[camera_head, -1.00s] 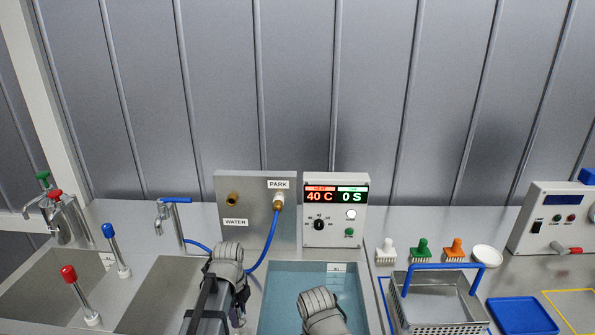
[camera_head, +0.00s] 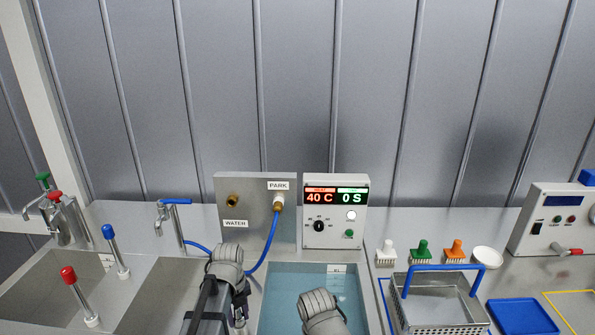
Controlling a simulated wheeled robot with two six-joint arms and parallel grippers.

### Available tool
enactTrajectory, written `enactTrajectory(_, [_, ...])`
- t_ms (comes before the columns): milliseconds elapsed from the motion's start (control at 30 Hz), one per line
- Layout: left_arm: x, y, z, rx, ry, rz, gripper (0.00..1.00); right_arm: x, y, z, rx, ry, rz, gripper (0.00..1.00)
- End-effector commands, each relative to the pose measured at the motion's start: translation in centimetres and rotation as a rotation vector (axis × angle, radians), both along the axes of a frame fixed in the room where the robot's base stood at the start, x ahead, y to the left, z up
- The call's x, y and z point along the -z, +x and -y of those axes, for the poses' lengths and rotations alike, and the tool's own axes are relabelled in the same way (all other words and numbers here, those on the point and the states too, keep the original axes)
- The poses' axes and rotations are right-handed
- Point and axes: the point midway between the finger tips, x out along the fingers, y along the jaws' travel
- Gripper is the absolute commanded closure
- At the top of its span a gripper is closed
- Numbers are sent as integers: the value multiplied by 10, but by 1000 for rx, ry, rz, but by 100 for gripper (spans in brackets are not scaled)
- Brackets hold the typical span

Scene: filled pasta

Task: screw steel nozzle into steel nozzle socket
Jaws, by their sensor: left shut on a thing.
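My left gripper (camera_head: 240,307) is low in the head view, between the grey sink and the water bath, pointing down. It is shut on a small, shiny metal piece (camera_head: 240,324) that I take to be the steel nozzle; only a little of it shows under my jaws. I cannot make out the steel nozzle socket. My right arm's grey wrist shows at the bottom over the bath, but its gripper is out of sight.
A water bath (camera_head: 284,275) lies right of my left gripper. A mesh basket (camera_head: 440,319), brushes and a blue tray (camera_head: 523,317) are at the right.

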Motion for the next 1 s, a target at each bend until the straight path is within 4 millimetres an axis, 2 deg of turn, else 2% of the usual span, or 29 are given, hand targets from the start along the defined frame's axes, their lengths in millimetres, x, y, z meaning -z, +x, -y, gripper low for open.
enactTrajectory(267, [0,0,0,7,0,0,100,0,0,0,0,0,0,100])
enactTrajectory(533, [0,0,0,225,0,0,100,0,0,0,0,0,0,100])
enactTrajectory(800, [0,0,0,254,0,0,100,0,0,0,0,0,0,100])
enactTrajectory(833, [0,0,0,253,0,0,57,0,0,0,0,0,0,100])
enactTrajectory(1000, [0,0,0,252,0,0,38,0,0,0,0,0,0,100])
